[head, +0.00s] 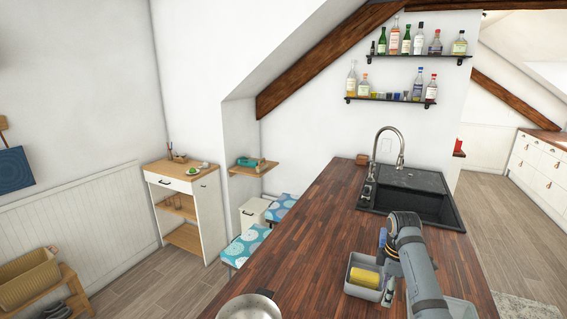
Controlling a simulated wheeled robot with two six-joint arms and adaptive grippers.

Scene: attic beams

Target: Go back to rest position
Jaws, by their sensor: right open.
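My right arm reaches in from the bottom right over the wooden counter (310,235), bent at the top. My right gripper (388,292) is low beside the right side of a small grey tray (358,293). It is small and partly hidden by the arm; it is open, and I see nothing held in it. A yellow block-like item (364,277) lies in the tray, apart from the fingers as far as I can tell. My left gripper is not in view.
A black sink (433,207) with a tall faucet (401,150) is set in the counter's far end. A metal pan or bowl (249,307) stands at the near left edge. Part of a light container (461,308) shows right of my arm. The counter's middle is clear.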

